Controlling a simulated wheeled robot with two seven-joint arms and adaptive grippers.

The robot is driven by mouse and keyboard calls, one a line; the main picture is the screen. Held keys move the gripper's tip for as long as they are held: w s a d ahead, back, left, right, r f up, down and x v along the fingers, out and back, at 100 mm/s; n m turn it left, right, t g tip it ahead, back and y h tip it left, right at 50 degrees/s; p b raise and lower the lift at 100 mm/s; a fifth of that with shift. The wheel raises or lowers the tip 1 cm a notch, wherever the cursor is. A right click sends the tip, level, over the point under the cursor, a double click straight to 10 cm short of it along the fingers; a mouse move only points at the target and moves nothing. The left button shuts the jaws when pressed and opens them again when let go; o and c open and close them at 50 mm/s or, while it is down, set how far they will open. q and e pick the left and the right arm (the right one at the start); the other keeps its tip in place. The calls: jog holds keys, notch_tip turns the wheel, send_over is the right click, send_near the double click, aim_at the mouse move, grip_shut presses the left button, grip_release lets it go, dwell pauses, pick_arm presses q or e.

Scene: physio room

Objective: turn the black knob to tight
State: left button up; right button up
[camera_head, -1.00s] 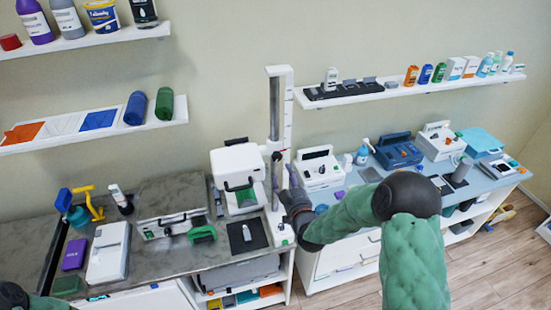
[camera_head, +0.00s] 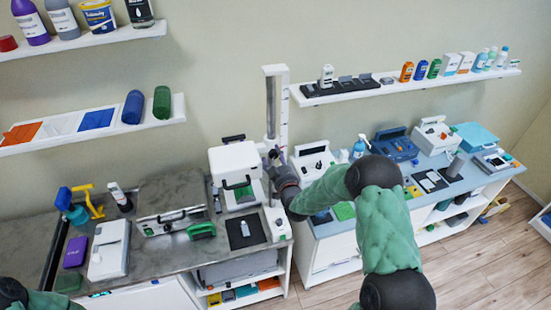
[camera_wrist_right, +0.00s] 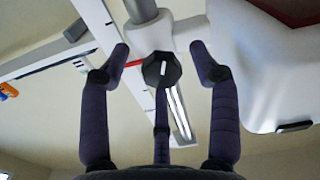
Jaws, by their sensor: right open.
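The black knob (camera_wrist_right: 161,70) is faceted, with a white line on its face. It sits on a white clamp on the upright white column (camera_head: 283,105). In the right wrist view it lies between the two outer fingers of my right gripper (camera_wrist_right: 159,48), with a gap on both sides. The gripper is open and does not visibly touch the knob. In the head view my right gripper (camera_head: 277,160) is at the column, at knob height, and largely hides the knob. My left gripper is out of view; only part of my left arm shows at the lower left corner.
A white device (camera_head: 236,160) stands just left of the column. A white box (camera_head: 312,160) and a blue box (camera_head: 394,146) stand on the right counter. A wall shelf (camera_head: 400,86) hangs above them. The left counter (camera_head: 172,189) holds a metal case and several tools.

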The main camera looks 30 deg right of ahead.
jog(key=c, duration=1.1)
jog(key=shift+c, duration=0.2)
jog(key=shift+f, duration=0.1)
jog(key=shift+b, duration=0.45)
